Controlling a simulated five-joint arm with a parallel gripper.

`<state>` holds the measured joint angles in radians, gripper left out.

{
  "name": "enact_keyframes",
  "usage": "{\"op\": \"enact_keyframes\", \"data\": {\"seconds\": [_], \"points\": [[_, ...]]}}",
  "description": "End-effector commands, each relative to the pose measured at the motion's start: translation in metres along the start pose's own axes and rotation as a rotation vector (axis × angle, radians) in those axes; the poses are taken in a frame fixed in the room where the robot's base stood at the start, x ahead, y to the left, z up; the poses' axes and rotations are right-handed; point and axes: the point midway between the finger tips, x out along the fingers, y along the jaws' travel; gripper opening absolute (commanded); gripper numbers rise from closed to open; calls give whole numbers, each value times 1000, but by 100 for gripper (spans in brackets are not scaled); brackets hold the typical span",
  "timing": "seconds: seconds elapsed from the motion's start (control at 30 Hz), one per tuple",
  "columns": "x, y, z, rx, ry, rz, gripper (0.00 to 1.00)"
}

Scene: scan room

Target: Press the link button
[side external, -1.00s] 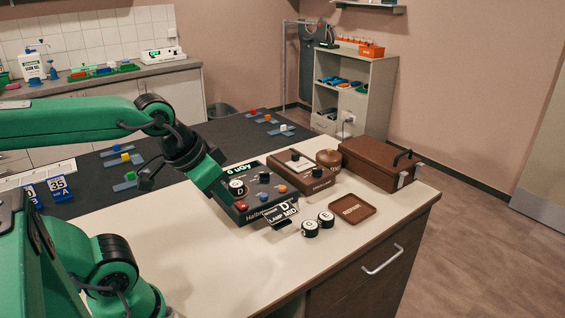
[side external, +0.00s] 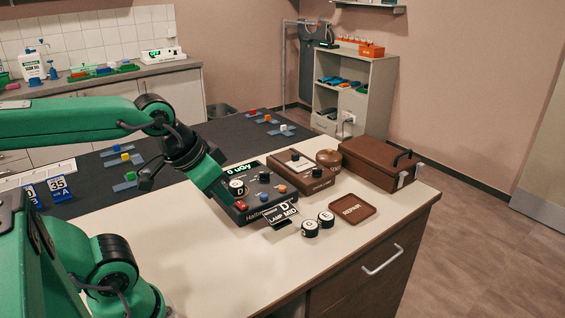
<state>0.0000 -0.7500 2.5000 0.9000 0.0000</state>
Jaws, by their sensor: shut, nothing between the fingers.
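A dark brown control box (side external: 262,192) stands on the cream worktop, with a lit display (side external: 241,169) reading "0 uGy". I cannot read which button is the link button. My gripper (side external: 230,201) is shut and empty. It points down at the left side of the box, close to the red button. Whether it touches the box is hard to tell.
A second brown box (side external: 300,167) and a round brown pot (side external: 328,158) stand behind. A brown case (side external: 380,163) is at the back right. A tray marked REPAIR (side external: 352,208), two round lettered pieces (side external: 318,222) and a lamp card (side external: 281,213) lie in front.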

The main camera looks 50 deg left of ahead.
Motion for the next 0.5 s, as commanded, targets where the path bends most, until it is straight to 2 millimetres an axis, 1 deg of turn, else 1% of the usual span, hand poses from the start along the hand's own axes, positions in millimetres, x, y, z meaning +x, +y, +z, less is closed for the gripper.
{"op": "enact_keyframes", "data": {"seconds": [0.27,0.5], "points": [[0,0,-1,0,-1,-1,0],[0,-5,-11,0,-22,-9,0]]}}
